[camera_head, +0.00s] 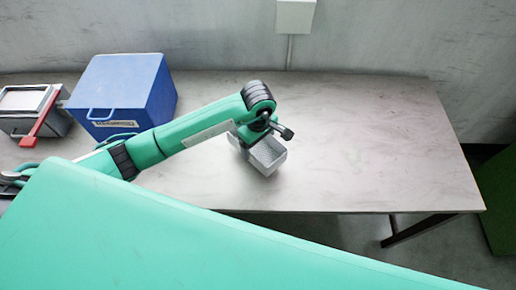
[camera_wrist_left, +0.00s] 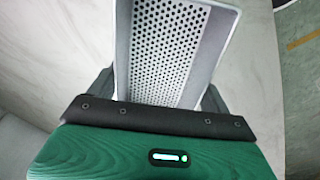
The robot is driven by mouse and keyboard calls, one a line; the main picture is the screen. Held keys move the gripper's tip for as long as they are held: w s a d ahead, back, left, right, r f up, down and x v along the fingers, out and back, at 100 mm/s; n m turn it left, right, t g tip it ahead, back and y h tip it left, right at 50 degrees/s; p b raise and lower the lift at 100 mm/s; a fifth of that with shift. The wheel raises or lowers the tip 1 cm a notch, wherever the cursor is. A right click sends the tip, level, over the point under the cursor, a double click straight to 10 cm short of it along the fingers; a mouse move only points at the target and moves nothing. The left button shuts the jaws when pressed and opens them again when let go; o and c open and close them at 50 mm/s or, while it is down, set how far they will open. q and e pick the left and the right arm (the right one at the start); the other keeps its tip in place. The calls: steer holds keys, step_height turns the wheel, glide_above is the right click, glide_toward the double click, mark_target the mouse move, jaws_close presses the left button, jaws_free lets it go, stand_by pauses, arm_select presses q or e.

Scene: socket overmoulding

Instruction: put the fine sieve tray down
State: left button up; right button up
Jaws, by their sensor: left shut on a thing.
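The fine sieve tray (camera_head: 268,156) is a small light-grey tray with a perforated bottom. It is over the middle of the table in the head view, partly hidden by my left arm. I cannot tell whether it touches the tabletop. In the left wrist view the tray (camera_wrist_left: 172,50) fills the upper middle, with many round holes. My left gripper (camera_head: 253,140) is shut on the tray, with its dark fingers at the tray's sides in the wrist view. My right gripper is not in view.
The grey table (camera_head: 370,140) is bare to the right of the tray. A blue box (camera_head: 125,92) with handles stands left at the back. A grey device with a red lever (camera_head: 40,122) is further left. The front table edge lies close below the tray.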

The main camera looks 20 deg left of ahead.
mark_target(258, 151)
arm_select(q)
steer(key=shift+f, duration=0.3)
step_height(258, 151, down, 4)
steer(key=shift+r, duration=0.25)
steer(key=shift+f, duration=0.15)
steer(key=o, duration=1)
steer(key=shift+c, duration=0.2)
steer(key=shift+r+p, duration=0.2)
steer(key=shift+p, duration=0.1)
step_height(258, 151, up, 4)
steer(key=shift+r+b, duration=0.25)
steer(key=shift+b, duration=0.4)
step_height(258, 151, up, 7)
steer(key=b, duration=0.1)
steer(key=shift+r, duration=0.15)
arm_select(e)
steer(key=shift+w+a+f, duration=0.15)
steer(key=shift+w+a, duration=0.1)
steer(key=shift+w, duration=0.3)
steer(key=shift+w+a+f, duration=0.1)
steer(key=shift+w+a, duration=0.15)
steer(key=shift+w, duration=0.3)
